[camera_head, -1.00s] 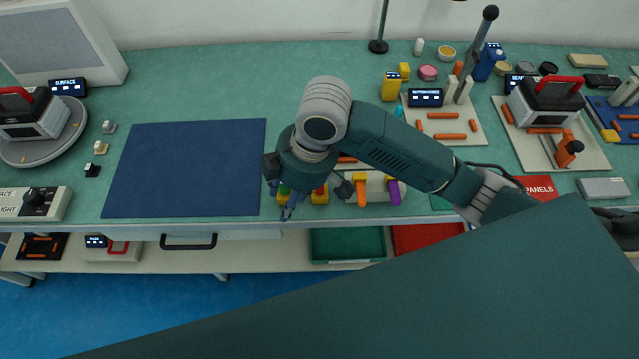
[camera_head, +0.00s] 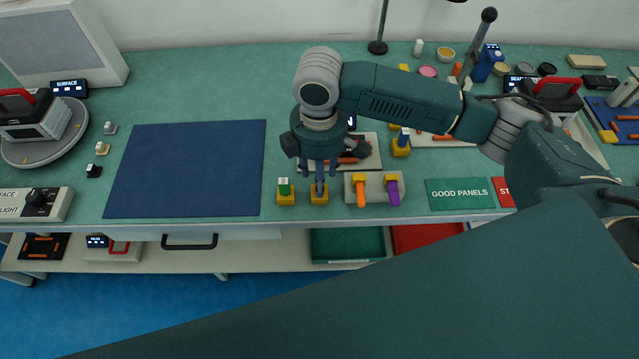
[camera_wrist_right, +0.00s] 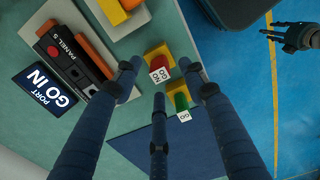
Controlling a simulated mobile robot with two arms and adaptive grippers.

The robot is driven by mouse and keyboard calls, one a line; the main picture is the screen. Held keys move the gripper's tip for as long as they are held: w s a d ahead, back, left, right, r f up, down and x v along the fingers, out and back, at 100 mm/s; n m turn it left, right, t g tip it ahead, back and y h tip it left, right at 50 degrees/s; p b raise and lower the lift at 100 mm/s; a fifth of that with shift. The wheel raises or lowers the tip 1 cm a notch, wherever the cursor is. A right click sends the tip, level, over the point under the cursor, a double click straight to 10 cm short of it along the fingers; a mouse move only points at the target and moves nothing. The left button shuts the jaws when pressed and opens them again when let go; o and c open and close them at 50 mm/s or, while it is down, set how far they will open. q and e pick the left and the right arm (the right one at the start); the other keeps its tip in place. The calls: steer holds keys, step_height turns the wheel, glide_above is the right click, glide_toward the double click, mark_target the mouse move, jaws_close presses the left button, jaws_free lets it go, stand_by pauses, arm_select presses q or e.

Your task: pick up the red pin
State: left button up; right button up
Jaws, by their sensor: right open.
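The red pin (camera_wrist_right: 158,66) stands in a yellow block (camera_wrist_right: 158,52) in the right wrist view; its white label reads NO GO. In the head view the fingers hide the pin, and its yellow block (camera_head: 319,198) shows below them. My right gripper (camera_head: 319,182) is open over the pin, fingers pointing down. In the wrist view its fingertips (camera_wrist_right: 160,82) are spread around the red pin, with nothing held; contact cannot be told. A dark hand, apparently my left gripper (camera_wrist_right: 292,36), shows small over the blue floor; its jaw state is unclear.
A green pin (camera_head: 285,187) labelled GO stands in a yellow block close left of the red one. A grey holder (camera_head: 374,200) with orange and purple tools is close right. The blue mat (camera_head: 185,170) is clear. The bench's front edge is near.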

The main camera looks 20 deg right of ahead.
step_height(320, 180, down, 4)
steer(key=shift+d+f+p, duration=0.1)
steer(key=shift+f+p, duration=0.05)
steer(key=shift+p, duration=0.2)
jaws_close()
